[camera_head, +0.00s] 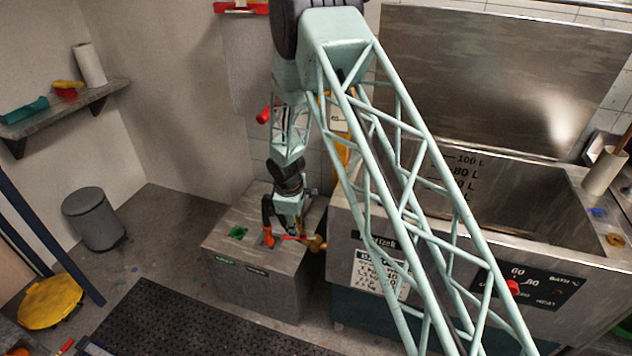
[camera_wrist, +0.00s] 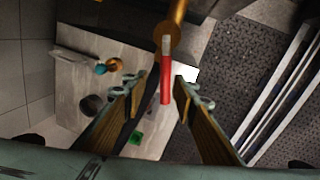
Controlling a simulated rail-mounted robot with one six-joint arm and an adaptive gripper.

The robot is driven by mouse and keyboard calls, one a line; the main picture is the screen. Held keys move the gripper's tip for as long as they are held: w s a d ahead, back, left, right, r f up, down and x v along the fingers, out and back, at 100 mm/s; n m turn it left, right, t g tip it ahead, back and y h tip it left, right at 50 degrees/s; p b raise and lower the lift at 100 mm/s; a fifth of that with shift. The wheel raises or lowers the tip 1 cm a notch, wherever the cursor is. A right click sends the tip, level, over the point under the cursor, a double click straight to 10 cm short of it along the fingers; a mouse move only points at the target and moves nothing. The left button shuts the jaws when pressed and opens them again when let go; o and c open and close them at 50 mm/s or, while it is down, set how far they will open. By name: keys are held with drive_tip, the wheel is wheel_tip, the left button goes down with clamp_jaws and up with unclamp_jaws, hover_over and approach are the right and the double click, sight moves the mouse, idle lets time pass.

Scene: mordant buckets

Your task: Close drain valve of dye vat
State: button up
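The dye vat (camera_head: 345,215) is a large steel tub at the right. Its brass drain valve (camera_head: 316,243) sticks out low on its left side and shows at the top of the wrist view (camera_wrist: 173,30). The valve's red lever (camera_head: 292,238) points left, away from the vat. In the wrist view the red lever (camera_wrist: 166,80) lies between my gripper's (camera_wrist: 163,88) two fingers, with gaps on both sides. My gripper is open, just above the lever in the head view (camera_head: 293,222). I cannot tell whether the lever is at fingertip depth.
A black mat (camera_head: 190,325) covers the floor in front. A grey bin (camera_head: 95,220) stands at the left.

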drive_tip(key=s+d+r+m, duration=0.1)
drive_tip(key=s+d+r, duration=0.1)
drive_tip(key=r, duration=0.6)
drive_tip(key=s+d+r+m, duration=0.1)
drive_tip(key=s+d+r, duration=0.1)
drive_tip(key=r, duration=0.6)
drive_tip(key=s+d+r+m, duration=0.1)
drive_tip(key=s+d+r, duration=0.1)
drive_tip(key=r, duration=0.7)
drive_tip(key=shift+d, duration=0.85)
drive_tip(key=shift+r, duration=0.1)
drive_tip(key=w+a+f+n, duration=0.1)
drive_tip(key=a+f, duration=0.3)
drive_tip(key=f, duration=0.4)
drive_tip(key=w+a+f+n, duration=0.2)
drive_tip(key=a+f+n, duration=0.1)
drive_tip(key=f, duration=0.5)
drive_tip(key=shift+a+n, duration=0.3)
drive_tip(key=shift+a, duration=0.25)
drive_tip(key=shift+f, duration=0.1)
drive_tip(key=shift+w+d+f+b, duration=0.1)
drive_tip(key=shift+w+f+b, duration=0.4)
drive_tip(key=shift+f, duration=1.7)
drive_tip(key=shift+w+f+b, duration=0.45)
drive_tip(key=shift+f+b, duration=0.15)
drive_tip(key=shift+f, duration=1.65)
drive_tip(key=shift+w+d+f+b, duration=0.1)
drive_tip(key=shift+w+f+b, duration=0.4)
drive_tip(key=shift+f, duration=1.7)
